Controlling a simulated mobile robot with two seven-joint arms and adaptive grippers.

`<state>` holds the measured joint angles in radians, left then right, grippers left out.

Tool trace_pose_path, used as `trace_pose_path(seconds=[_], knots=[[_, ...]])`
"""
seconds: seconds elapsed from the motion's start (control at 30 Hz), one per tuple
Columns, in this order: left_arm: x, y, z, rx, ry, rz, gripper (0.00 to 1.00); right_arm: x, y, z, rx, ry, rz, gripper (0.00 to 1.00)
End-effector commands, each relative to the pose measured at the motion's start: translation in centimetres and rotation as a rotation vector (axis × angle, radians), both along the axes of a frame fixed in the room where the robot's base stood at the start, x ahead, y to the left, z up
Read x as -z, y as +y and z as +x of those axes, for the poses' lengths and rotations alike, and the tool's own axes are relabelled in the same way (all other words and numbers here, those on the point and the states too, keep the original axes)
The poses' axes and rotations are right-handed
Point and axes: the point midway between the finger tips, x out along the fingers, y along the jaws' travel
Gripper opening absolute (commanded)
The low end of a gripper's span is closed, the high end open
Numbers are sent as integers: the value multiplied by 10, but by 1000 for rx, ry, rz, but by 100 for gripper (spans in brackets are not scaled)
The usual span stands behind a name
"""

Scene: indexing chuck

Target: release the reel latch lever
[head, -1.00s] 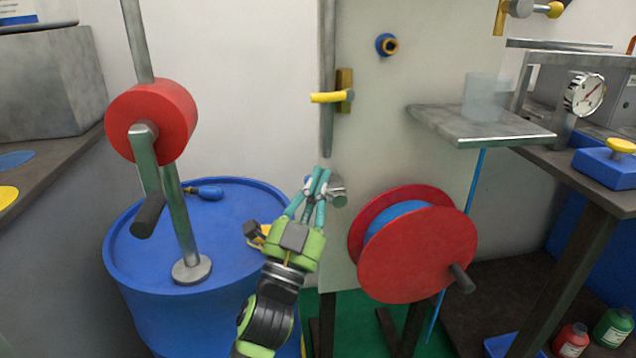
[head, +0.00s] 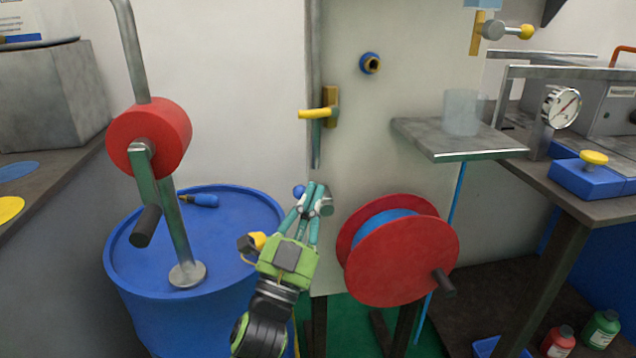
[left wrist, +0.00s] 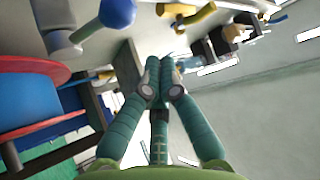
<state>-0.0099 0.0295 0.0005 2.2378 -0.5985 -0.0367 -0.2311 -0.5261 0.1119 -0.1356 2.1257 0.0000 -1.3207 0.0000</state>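The reel (head: 405,262) has red flanges and a blue hose wound between them, in front of the pale panel. To its upper left is a small lever with a blue ball knob (head: 299,191) and a grey metal hub (head: 326,205), partly hidden by my left gripper (head: 316,187). In the left wrist view the blue knob (left wrist: 117,13) and grey hub (left wrist: 60,42) show at the upper left, apart from the fingers. My left gripper's fingers (left wrist: 161,75) converge to closed tips with nothing visible between them. My right gripper is not in view.
A yellow-handled lever (head: 318,113) and a blue-and-brass fitting (head: 371,63) are on the panel above. A blue drum (head: 195,260) with a red crank pump (head: 150,138) stands left. A metal shelf (head: 463,138) juts out on the right.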

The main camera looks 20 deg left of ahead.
Motion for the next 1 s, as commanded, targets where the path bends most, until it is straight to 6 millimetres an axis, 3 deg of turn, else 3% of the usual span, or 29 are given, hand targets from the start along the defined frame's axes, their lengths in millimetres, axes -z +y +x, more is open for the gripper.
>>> trace_pose_path(seconds=[0.1,0.4,1.0], knots=[[19,-1,-19,0,6,-3,0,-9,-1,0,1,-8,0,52],[38,-3,-46,-1,1,-2,0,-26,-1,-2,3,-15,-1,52],[39,-3,-48,0,2,-1,0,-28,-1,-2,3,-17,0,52]])
